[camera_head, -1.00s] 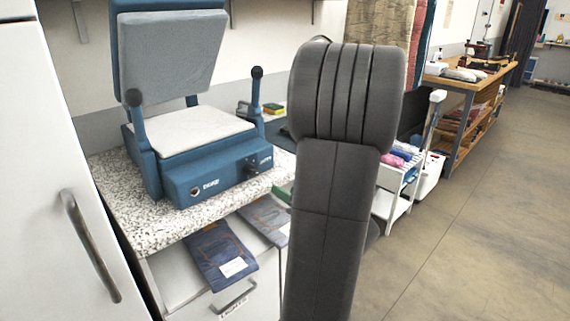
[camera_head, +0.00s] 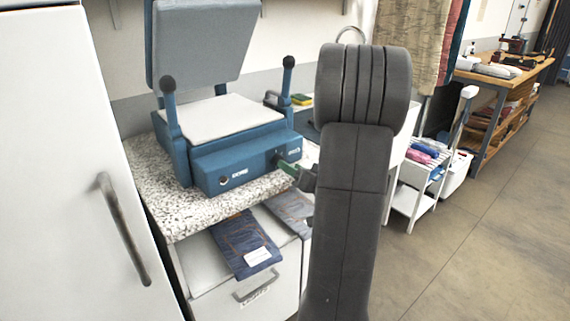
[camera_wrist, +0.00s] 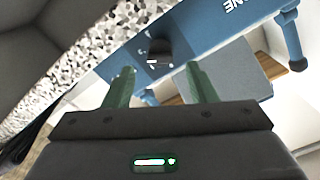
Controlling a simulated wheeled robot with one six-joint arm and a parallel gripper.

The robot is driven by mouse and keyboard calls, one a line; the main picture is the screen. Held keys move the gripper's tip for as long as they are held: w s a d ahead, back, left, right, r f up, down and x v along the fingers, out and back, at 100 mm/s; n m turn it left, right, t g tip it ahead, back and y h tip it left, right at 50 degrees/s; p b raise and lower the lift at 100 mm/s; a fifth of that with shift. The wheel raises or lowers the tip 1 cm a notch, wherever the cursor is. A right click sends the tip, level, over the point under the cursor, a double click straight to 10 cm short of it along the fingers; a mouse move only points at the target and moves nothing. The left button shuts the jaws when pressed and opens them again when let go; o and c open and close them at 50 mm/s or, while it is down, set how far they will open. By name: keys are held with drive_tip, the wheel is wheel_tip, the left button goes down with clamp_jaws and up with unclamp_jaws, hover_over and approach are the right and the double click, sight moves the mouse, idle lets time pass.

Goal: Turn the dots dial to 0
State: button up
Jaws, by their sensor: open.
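A blue press (camera_head: 240,162) with a raised grey upper plate and two black-knobbed levers stands on a speckled counter. A small black dial (camera_head: 277,158) sits on its front panel at the right, beside lettering too small to read. In the wrist view the dial (camera_wrist: 158,50) shows as a dark knob with a pale mark, on the blue panel. My gripper's green fingers (camera_wrist: 160,74) are open, one on each side of the dial's line and short of it, apart from it. In the head view the gripper (camera_head: 287,168) is just in front of the dial, partly hidden by my arm.
The speckled counter (camera_head: 165,215) has an open drawer below, with dark blue folded cloth packs (camera_head: 243,247). A white cabinet (camera_head: 70,200) stands close on the left. A white rack (camera_head: 412,175) is on the right; floor beyond it is open.

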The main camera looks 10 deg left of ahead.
drive_tip(key=shift+x, duration=2.05)
drive_tip(key=shift+c, duration=0.2)
drive_tip(key=c, duration=0.9)
